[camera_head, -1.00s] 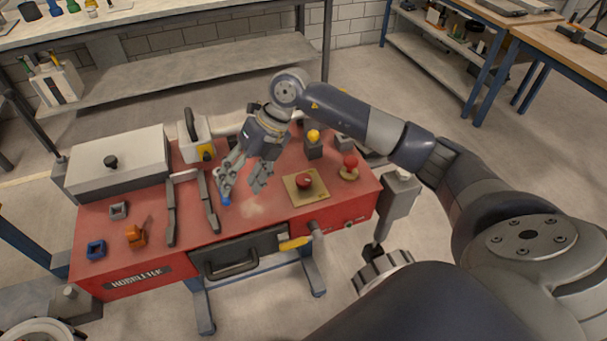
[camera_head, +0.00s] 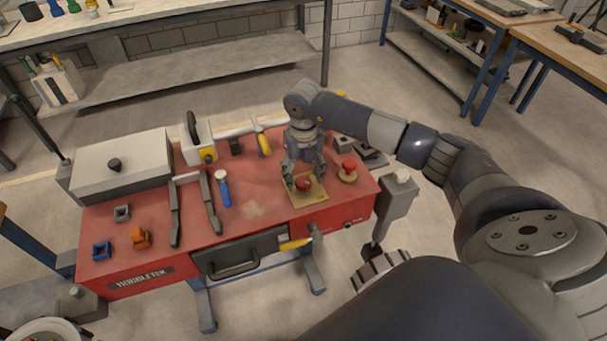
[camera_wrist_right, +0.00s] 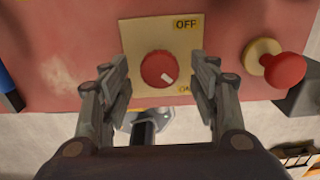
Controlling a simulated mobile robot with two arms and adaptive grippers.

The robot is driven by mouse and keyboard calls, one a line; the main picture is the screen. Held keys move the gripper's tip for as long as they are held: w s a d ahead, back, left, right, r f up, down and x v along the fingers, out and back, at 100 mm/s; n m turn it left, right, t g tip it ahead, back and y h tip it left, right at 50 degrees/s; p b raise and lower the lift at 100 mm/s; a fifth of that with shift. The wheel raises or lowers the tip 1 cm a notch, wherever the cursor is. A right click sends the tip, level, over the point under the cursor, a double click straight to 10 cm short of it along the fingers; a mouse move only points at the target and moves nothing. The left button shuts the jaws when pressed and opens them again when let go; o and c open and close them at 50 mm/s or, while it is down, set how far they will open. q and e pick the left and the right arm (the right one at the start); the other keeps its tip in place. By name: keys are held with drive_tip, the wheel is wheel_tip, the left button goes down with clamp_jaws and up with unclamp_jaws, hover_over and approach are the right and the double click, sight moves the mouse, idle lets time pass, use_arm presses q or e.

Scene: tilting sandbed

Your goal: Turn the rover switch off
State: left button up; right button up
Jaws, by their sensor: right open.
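The rover switch is a round red knob (camera_head: 304,184) on a square yellowish plate (camera_head: 317,195) on the red bench top. In the right wrist view the knob (camera_wrist_right: 158,69) has a white mark pointing to the lower right, toward a partly hidden label at the plate's lower right corner. The "OFF" label (camera_wrist_right: 186,24) is at the plate's upper right. My right gripper (camera_wrist_right: 164,80) is open, its fingers on either side of the knob with gaps to it. In the head view the right gripper (camera_head: 304,180) is over the plate. My left gripper is not in view.
A red mushroom button (camera_head: 348,165) stands just right of the plate. A blue-handled tool (camera_head: 222,188), a black-handled frame (camera_head: 175,215) and a grey box (camera_head: 120,165) are on the left of the red bench (camera_head: 255,215). A yellow-handled tool (camera_head: 263,143) lies behind.

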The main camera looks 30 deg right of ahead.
drive_tip(key=shift+f, duration=0.7)
drive_tip(key=c, duration=1.1)
